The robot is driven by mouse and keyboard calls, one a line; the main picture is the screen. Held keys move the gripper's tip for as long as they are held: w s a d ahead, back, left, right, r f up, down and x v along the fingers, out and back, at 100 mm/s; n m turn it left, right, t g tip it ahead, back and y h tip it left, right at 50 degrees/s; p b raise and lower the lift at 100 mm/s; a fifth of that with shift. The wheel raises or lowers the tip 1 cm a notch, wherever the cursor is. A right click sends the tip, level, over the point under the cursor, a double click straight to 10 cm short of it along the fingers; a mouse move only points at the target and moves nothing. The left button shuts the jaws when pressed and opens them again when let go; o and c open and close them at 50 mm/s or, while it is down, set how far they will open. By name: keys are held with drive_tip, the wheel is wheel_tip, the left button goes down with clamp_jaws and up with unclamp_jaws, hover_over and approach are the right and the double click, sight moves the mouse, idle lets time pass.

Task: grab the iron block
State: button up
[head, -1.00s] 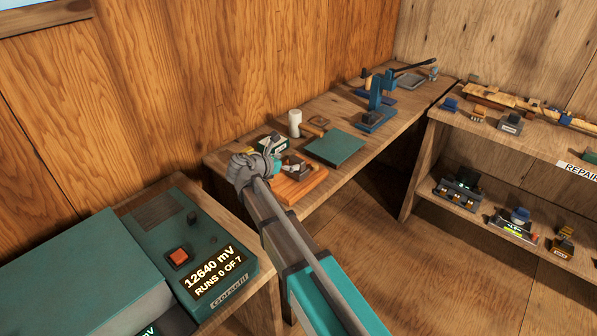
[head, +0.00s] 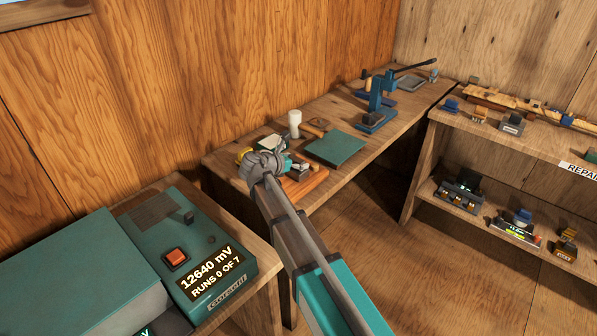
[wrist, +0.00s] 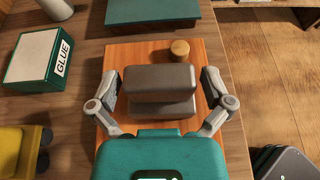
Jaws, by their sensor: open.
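The iron block (wrist: 160,84) is a dark grey-brown piece with a wide upper part over a second part. It rests on an orange wooden board (wrist: 205,52) in the wrist view. In the head view the block (head: 303,170) is partly hidden by my wrist. My gripper (wrist: 161,90) is open, with one finger to the left and one to the right of the block. A gap shows between the block and each finger. In the head view my gripper (head: 291,166) is over the board on the workbench.
A small round wooden piece (wrist: 180,49) stands on the board just beyond the block. A GLUE box (wrist: 45,62) and a yellow item (wrist: 22,150) are to the left. A green mat (head: 335,148) lies behind. A white cylinder (head: 295,124) and a blue press (head: 378,105) stand farther back.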

idle(0.5)
drive_tip(key=c, duration=1.1)
drive_tip(key=shift+o, duration=0.2)
drive_tip(key=shift+r, duration=0.15)
drive_tip(key=shift+r+p, duration=0.9)
drive_tip(key=shift+p, duration=0.15)
drive_tip(key=s+a+r+p, duration=0.1)
drive_tip(key=s+r+p, duration=1)
drive_tip(key=s, duration=0.3)
